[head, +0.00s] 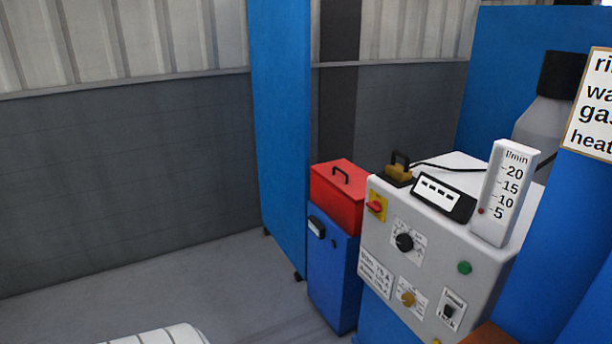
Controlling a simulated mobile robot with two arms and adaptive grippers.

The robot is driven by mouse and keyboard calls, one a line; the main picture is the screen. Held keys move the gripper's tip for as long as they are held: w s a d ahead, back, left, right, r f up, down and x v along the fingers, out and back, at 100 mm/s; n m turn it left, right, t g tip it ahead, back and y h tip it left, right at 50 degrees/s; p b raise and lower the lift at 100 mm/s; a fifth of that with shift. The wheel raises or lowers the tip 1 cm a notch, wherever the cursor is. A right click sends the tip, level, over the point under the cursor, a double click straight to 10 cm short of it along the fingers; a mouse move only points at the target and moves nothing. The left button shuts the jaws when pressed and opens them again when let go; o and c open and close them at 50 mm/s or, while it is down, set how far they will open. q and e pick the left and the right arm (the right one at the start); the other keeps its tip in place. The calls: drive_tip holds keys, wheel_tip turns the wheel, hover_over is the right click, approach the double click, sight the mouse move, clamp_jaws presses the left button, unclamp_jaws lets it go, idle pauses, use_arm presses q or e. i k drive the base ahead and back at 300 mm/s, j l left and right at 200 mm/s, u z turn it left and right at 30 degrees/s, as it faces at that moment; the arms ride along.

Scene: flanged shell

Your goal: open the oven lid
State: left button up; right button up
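No thing in view is clearly marked as the oven. Neither of my grippers is in view.
A grey control box (385,232) with knobs stands right of the red box, carrying a flow gauge (503,192). A tall blue panel (283,130) stands behind left. A white ribbed thing (158,337) shows at the bottom edge. The floor (200,285) at left is clear.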

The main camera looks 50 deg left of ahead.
sight(351, 181)
drive_tip(key=u, duration=1.45)
